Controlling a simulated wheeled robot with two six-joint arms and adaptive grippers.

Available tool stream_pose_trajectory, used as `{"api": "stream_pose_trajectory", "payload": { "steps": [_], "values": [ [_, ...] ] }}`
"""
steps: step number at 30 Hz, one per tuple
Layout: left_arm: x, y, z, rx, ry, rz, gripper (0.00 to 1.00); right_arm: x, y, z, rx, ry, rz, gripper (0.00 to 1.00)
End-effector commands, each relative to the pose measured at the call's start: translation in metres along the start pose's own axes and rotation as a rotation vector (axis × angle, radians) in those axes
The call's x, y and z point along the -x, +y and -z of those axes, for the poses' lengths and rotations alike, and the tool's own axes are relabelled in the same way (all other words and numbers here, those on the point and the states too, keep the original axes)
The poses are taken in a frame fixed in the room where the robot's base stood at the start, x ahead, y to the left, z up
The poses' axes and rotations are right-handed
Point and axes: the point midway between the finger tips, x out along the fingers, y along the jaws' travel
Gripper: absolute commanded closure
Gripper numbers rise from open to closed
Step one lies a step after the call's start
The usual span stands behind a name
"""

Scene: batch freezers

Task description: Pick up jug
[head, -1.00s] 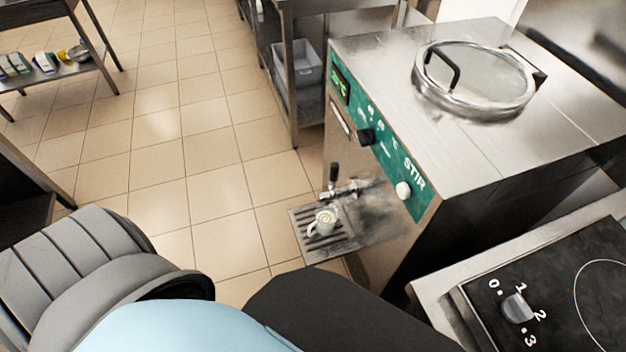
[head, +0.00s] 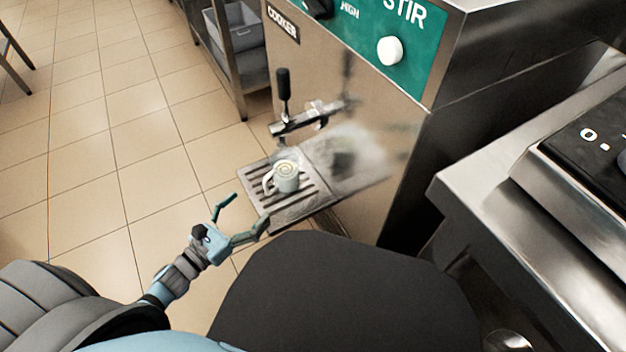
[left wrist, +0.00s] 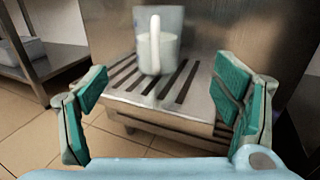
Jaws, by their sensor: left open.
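The jug (head: 287,178) is a small pale cup with a handle and a creamy swirl in its top. It stands upright on the slatted drip tray (head: 254,172) under the machine's tap. My left gripper (head: 243,219) is open and empty, in front of the tray and to the lower left of the jug, apart from it. In the left wrist view the jug (left wrist: 158,48) is ahead, beyond and between the open fingers (left wrist: 163,108), with its handle facing me. My right gripper is not in view.
The steel machine (head: 385,150) rises behind the tray, with a black-handled tap (head: 284,90) above the jug. A steel counter (head: 500,215) with a cooktop stands at the right. A shelf with a grey bin (head: 236,38) is at the back. Tiled floor lies open at the left.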

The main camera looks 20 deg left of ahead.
Motion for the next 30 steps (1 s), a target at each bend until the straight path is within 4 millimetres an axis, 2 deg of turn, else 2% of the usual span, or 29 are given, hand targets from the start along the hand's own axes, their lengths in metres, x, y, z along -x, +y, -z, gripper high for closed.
{"api": "stream_pose_trajectory", "payload": {
  "steps": [6,9,14,19,22,27,30],
  "values": [
    [-0.055,0.001,0.0,0.003,-0.005,-0.004,0.18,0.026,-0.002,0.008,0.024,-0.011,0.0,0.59],
    [-0.076,0.001,0.0,0.004,-0.002,-0.005,0.18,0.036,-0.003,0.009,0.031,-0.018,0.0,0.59],
    [-0.096,0.003,-0.003,0.004,-0.001,-0.005,0.18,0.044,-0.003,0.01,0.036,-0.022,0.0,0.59],
    [-0.129,0.006,-0.007,0.006,0.0,-0.006,0.18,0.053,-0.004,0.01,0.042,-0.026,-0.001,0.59],
    [-0.138,0.006,-0.007,0.006,0.002,-0.005,0.18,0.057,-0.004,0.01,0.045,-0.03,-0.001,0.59],
    [-0.138,0.006,-0.007,0.006,0.003,-0.005,0.18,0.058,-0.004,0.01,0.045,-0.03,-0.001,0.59],
    [-0.138,0.006,-0.007,0.006,0.003,-0.005,0.32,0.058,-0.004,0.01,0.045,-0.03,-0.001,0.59]
  ]
}}
